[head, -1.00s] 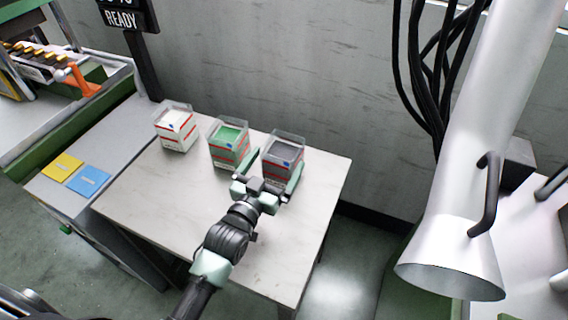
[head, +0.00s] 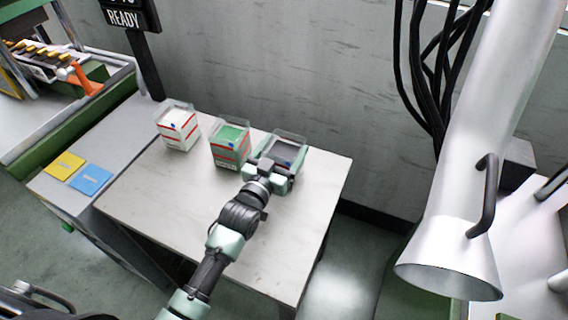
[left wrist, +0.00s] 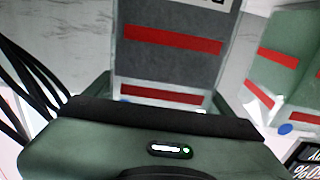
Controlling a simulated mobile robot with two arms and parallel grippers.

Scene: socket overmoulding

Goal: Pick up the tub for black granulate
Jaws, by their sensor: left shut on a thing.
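The tub for black granulate (head: 287,151) is a clear box with dark grey contents and red stripes, at the right of the row on the pale table. In the left wrist view its dark, red-striped wall (left wrist: 172,65) fills the upper middle. My left gripper (head: 276,158) has its fingers on either side of this tub and is shut on it. The tub stands upright; I cannot tell whether its bottom touches the table. The gripper hides its lower front. My right gripper is not in view.
A green-granulate tub (head: 229,145) stands close to the left, and a white-granulate tub (head: 177,128) further left. The table's front (head: 279,238) is clear. A wall rises behind. A large white duct (head: 455,220) hangs at the right.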

